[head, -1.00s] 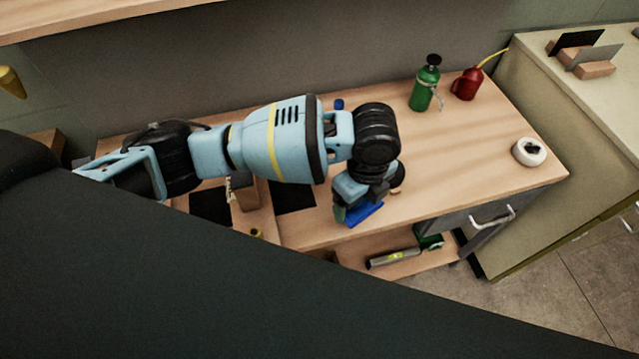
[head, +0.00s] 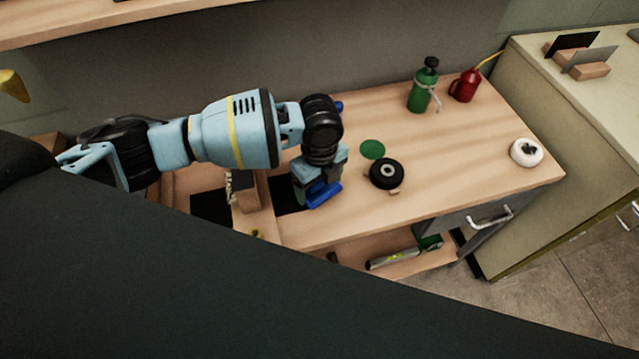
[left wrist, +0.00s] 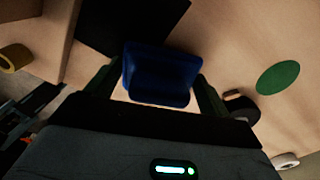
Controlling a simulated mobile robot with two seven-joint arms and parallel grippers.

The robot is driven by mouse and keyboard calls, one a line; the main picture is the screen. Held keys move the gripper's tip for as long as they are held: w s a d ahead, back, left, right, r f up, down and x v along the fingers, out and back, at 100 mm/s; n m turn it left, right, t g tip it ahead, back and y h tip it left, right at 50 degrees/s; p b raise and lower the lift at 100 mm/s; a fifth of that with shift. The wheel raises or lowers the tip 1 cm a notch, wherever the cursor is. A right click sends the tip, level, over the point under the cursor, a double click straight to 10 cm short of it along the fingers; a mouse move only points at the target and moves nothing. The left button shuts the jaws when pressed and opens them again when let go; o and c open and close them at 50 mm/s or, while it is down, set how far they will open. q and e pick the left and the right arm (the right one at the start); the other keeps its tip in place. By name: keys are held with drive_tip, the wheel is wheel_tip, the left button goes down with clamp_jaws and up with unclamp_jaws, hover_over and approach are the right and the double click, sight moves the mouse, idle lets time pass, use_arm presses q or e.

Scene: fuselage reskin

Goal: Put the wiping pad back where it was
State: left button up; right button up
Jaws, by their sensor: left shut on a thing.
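My left gripper (head: 316,198) is shut on a blue wiping pad (head: 325,194) and holds it over the wooden workbench. The left wrist view shows the pad (left wrist: 160,75) between the two fingers. A black square (head: 291,195) lies on the bench just left of the pad; it also shows in the left wrist view (left wrist: 125,22). A flat green disc (head: 372,149) lies on the bench right of the gripper. I cannot tell whether the pad touches the bench. My right gripper is not in view.
A black tape roll (head: 386,174) lies right of the gripper. A green spray bottle (head: 422,87), a red oil can (head: 465,86) and a white roll (head: 526,153) stand farther right. A wooden block (head: 246,193) is at the left. The bench's right part is mostly clear.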

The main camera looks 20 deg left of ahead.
use_arm(q)
drive_tip(key=shift+f, duration=0.55)
drive_tip(key=shift+f, duration=0.1)
drive_tip(key=shift+f, duration=0.1)
drive_tip(key=o, duration=0.9)
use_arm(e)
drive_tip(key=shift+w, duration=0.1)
use_arm(q)
wheel_tip(320, 180, up, 11)
drive_tip(key=shift+p, duration=0.5)
drive_tip(key=shift+r, duration=0.7)
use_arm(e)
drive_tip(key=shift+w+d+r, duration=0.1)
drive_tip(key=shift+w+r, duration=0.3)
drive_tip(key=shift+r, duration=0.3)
